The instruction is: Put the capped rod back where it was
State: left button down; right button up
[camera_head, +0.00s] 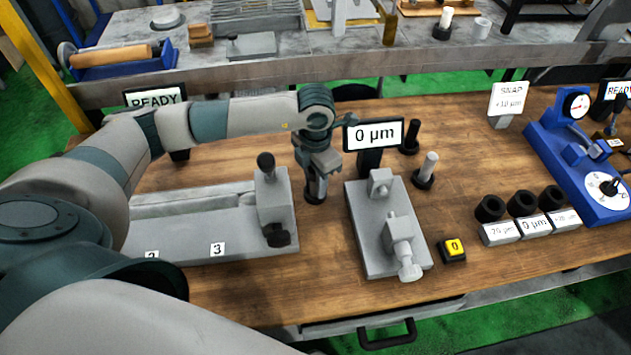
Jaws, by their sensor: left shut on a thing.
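My left arm reaches in from the left, and my left gripper (318,184) points down over a round black stand (314,196) between the two grey fixtures. The gripper is shut on a slim rod, mostly hidden by the fingers; I cannot tell whether its lower end is seated in the stand or just above it. A pale grey rod stands upright in another round black stand (423,181) to the right. A dark rod (413,133) stands upright in a stand behind that one. My right gripper is not in view.
A long grey fixture (190,240) lies left of the gripper. A grey gauge block (372,250) stands close on its right, with a 0 µm display (374,135) behind. Further right are a yellow button (454,247), black rings (522,203) and a blue instrument (560,160). Bare wood lies in front.

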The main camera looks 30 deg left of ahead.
pick_arm(q)
jog(key=shift+s+f, duration=0.1)
jog(key=shift+f, duration=0.15)
